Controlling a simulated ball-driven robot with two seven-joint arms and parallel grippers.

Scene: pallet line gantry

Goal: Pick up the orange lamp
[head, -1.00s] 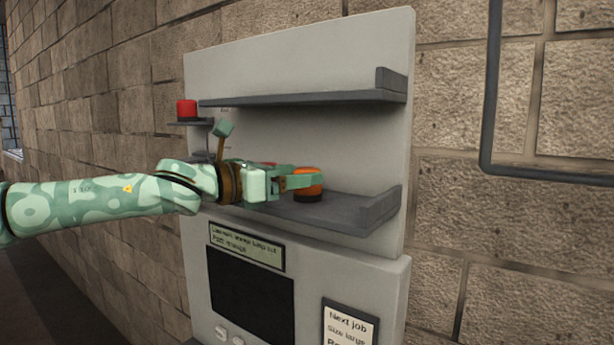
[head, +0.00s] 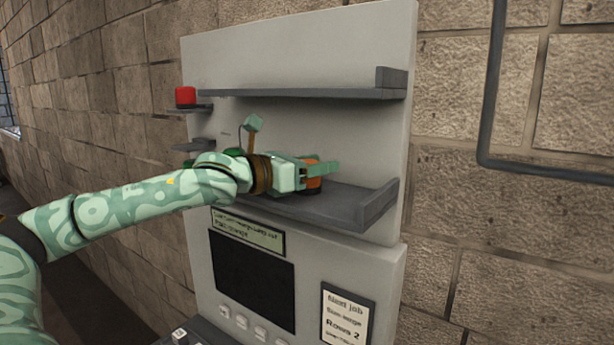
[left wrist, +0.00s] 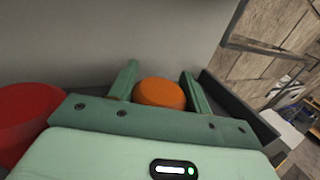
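The orange lamp (head: 314,185) stands on the lower grey shelf (head: 340,204) of the panel. In the left wrist view its round orange top (left wrist: 160,92) shows between the two fingers. My left gripper (head: 322,166) is around the lamp, one finger on each side, and looks open; the fingers are very close to the lamp's sides, and I cannot tell whether they touch it. The gripper in the left wrist view (left wrist: 158,70) reaches past the lamp. The lamp's lower part is mostly hidden by the gripper. My right gripper is not in view.
A red lamp (head: 185,96) stands on a small ledge at upper left. Another red object (left wrist: 25,112) is left of the gripper in the wrist view. An upper shelf (head: 300,93) runs above the arm. The lower shelf has a raised right end (head: 380,200).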

